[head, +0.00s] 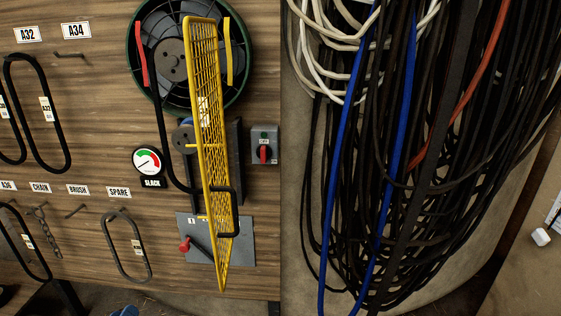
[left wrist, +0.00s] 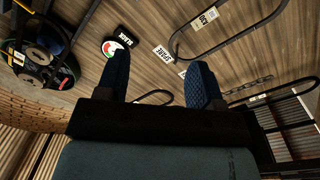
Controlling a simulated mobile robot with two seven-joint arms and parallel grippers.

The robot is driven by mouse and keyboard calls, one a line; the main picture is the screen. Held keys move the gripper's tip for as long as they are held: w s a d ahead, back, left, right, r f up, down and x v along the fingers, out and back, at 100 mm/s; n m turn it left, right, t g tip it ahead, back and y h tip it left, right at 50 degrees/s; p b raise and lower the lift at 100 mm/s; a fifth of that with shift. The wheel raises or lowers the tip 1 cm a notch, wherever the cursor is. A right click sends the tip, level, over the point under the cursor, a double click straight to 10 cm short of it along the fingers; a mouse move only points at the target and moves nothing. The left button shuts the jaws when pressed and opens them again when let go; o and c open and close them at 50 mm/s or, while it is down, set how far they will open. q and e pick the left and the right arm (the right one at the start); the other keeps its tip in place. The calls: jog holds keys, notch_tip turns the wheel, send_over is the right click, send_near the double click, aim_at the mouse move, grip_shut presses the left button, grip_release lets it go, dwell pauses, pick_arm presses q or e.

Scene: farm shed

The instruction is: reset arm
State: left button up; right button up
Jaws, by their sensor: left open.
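My left gripper (left wrist: 158,64) fills the lower middle of the left wrist view. Its two blue fingers stand apart with nothing between them. In the head view only a small blue part of it (head: 125,311) shows at the bottom edge, below the board. The fingers point toward the wooden board (head: 90,105), and the SPARE label (left wrist: 163,54) and gauge (left wrist: 116,44) appear beyond them. My right gripper is in neither view.
A yellow mesh guard (head: 211,140) stands out edge-on before a large pulley (head: 158,35). A red-knobbed lever (head: 186,245), switch box (head: 264,146) and hooks with belts (head: 127,243) line the board. Many cables (head: 385,150) hang at right.

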pick_arm(q)
jog(key=a+r+m, duration=0.3)
jog(key=a, duration=0.3)
jog(key=s+d+f+m+g+h, duration=0.3)
jog(key=s+d+m+g, duration=0.7)
jog(key=s+d, duration=1.15)
jog(key=d+r+n+t, duration=0.1)
jog(key=d+n+t, duration=0.25)
jog(key=d, duration=0.45)
notch_tip(320, 180, up, 17)
jog(key=a+y+p, duration=0.1)
jog(key=a+p, duration=0.1)
jog(key=p, duration=2.4)
jog(key=shift+s+g+p, duration=0.35)
jog(key=shift+s+p, duration=0.05)
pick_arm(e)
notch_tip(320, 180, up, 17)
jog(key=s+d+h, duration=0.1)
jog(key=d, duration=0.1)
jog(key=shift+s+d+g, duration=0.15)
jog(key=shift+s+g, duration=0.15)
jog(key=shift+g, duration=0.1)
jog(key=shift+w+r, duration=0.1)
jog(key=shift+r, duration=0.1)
